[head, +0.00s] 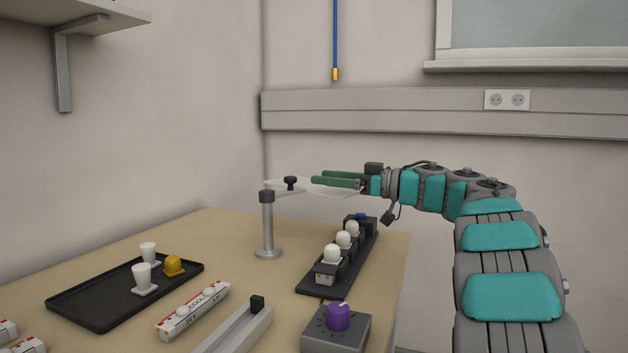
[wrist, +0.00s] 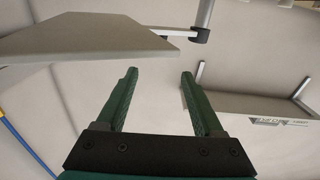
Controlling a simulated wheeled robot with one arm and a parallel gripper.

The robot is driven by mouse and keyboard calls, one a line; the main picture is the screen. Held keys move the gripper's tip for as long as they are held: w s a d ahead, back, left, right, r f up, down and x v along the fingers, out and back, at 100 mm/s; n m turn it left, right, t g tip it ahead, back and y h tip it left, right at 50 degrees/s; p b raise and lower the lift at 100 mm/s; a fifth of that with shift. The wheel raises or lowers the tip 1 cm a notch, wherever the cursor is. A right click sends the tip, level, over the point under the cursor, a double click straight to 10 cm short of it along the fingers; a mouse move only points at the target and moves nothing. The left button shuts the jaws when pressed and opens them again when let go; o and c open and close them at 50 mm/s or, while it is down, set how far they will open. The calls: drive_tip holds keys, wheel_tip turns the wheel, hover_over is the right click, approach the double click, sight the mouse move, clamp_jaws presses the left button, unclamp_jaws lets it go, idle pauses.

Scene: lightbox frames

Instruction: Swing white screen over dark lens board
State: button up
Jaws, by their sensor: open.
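The white screen (head: 335,190) is a thin flat panel, seen nearly edge-on, on a swing arm from the grey post (head: 267,225). A black knob (head: 290,183) sits on the arm. In the wrist view the screen (wrist: 85,38) is a pale plate at upper left, with a black collar (wrist: 200,36) beside it. The dark lens board (head: 318,285) lies on the table below and carries several white domes. My gripper (head: 318,179) has green fingers level with the screen. In the wrist view my gripper (wrist: 158,72) is open and empty; whether it touches the screen cannot be told.
A black tray (head: 100,318) with white cups and a yellow dome lies at left. A white labelled bar (head: 193,310), a grey rail (head: 235,332) and a box with a purple knob (head: 337,330) stand in front. A blue cord (head: 335,35) hangs on the wall.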

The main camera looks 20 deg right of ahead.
drive_tip(key=shift+s+d+f, duration=0.1)
drive_tip(key=shift+d+f, duration=0.1)
drive_tip(key=shift+f, duration=0.3)
drive_tip(key=shift+a, duration=0.15)
drive_tip(key=x, duration=0.7)
drive_tip(key=shift+a, duration=0.15)
drive_tip(key=shift+f, duration=0.1)
clamp_jaws()
idle(0.7)
